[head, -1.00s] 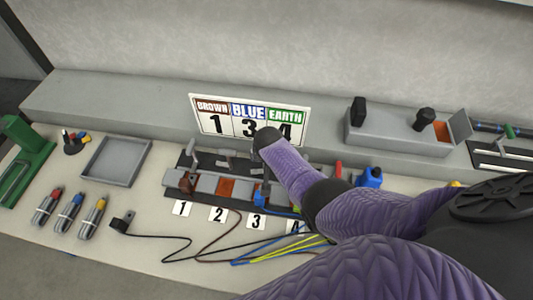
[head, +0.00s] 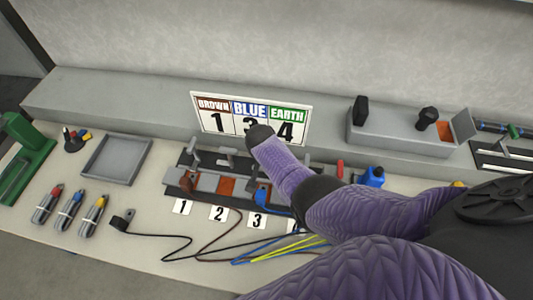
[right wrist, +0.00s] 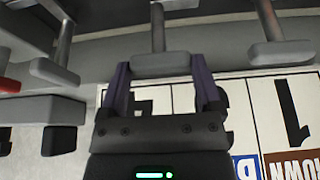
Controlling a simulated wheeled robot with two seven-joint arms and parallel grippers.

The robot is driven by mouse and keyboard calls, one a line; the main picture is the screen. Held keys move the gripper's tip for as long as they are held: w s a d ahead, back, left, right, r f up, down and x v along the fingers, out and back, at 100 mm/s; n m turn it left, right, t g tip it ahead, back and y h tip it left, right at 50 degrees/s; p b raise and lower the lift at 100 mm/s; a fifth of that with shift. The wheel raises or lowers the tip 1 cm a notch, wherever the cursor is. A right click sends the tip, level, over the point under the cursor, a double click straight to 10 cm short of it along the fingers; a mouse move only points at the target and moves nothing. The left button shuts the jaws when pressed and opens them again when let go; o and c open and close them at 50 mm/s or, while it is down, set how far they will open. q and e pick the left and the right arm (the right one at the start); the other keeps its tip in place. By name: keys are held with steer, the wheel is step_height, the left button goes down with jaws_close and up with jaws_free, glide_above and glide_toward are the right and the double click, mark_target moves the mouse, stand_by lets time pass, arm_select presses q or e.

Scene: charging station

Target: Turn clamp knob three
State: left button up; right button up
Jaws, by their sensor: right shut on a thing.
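The clamp row (head: 205,183) stands on the bench, with number cards 1 (head: 183,207), 2 (head: 218,213) and 3 (head: 257,221) before it. My right forearm covers the knob behind card 3 in the head view. In the right wrist view, my right gripper (right wrist: 160,80) has its two purple fingers on either side of a grey bar-shaped clamp knob (right wrist: 160,65), the middle one of three there. It is shut on this knob. A blue wire (head: 268,200) lies at clamp three. My left gripper is not in view.
A sign (head: 215,123) reading brown 1, blue 3, earth 4 stands behind the clamps. Other knobs flank the held one (right wrist: 282,53). A grey tray (head: 115,160) and loose wires (head: 170,240) lie left and in front. A blue bottle-like thing (head: 372,177) stands right.

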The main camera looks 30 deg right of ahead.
steer(key=o, duration=1)
steer(key=shift+o, duration=0.2)
steer(key=shift+r, duration=0.1)
steer(key=p+v, duration=0.7)
steer(key=v, duration=0.2)
steer(key=shift+r, duration=0.35)
steer(key=shift+s+a, duration=0.1)
steer(key=shift+s, duration=0.05)
